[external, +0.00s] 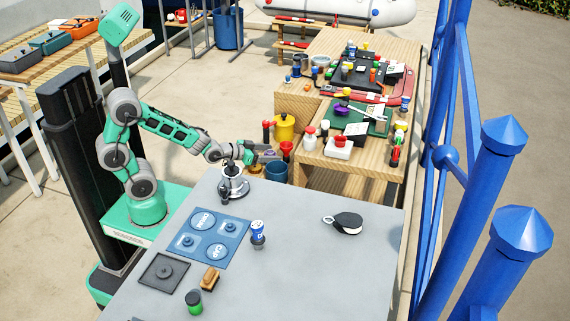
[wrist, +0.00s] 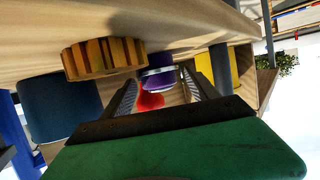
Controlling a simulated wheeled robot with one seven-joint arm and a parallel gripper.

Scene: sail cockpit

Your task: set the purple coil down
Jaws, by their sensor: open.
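In the wrist view a purple round thing with a pale metallic rim, likely the purple coil (wrist: 160,78), sits between the tips of my gripper (wrist: 163,88). The jaws stand apart, and I cannot tell whether either finger touches it. In the external view my gripper (external: 265,153) reaches past the far edge of the grey table, with a small purple patch at its fingers. What bears the coil is hidden. Another purple item (external: 342,109) lies on the green mat (external: 366,121) on the wooden bench.
A blue bucket (external: 276,172), a yellow pot (external: 284,127) and a red cup (external: 286,149) stand close to my gripper. A ribbed wooden piece (wrist: 104,59) is near in the wrist view. The grey table (external: 310,270) has free room at right. Blue railings (external: 480,190) rise at right.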

